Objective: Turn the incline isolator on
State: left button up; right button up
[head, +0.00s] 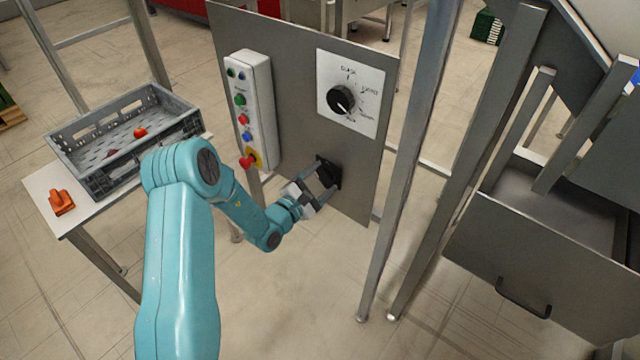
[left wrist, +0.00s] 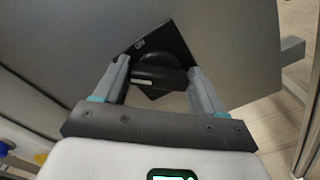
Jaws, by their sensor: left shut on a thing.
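The incline isolator (head: 329,172) is a black rotary switch on a square black plate, low on the grey upright panel. In the left wrist view its black handle (left wrist: 158,78) lies crosswise between the fingers, and the plate looks turned like a diamond. My left gripper (head: 322,181) reaches the panel from the front left. Its fingers, also seen in the left wrist view (left wrist: 159,72), are shut on the ends of the handle. My right gripper is out of view.
Above the isolator are a large dial (head: 342,99) and a white button box (head: 250,110) with a red stop knob. A grey crate (head: 75,160) stands on a table at left, beside an orange object (head: 61,202). Metal posts (head: 395,230) and a chute (head: 540,265) stand right.

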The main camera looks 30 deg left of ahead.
pick_arm(q)
jog(key=m+b, duration=0.2)
jog(key=m, duration=0.1)
jog(key=m+b, duration=0.1)
jog(key=m, duration=0.1)
jog(key=shift+d+f+b, duration=0.1)
jog(key=shift+f+b, duration=0.25)
jog(key=shift+m+b, duration=1.25)
jog(key=shift+m, duration=0.65)
jog(key=shift+r, duration=0.1)
jog(key=o, duration=1)
jog(key=shift+o, duration=0.2)
jog(key=s+a, duration=0.1)
jog(key=s, duration=1.5)
jog(key=shift+s+a, duration=0.15)
jog(key=shift+s, duration=0.05)
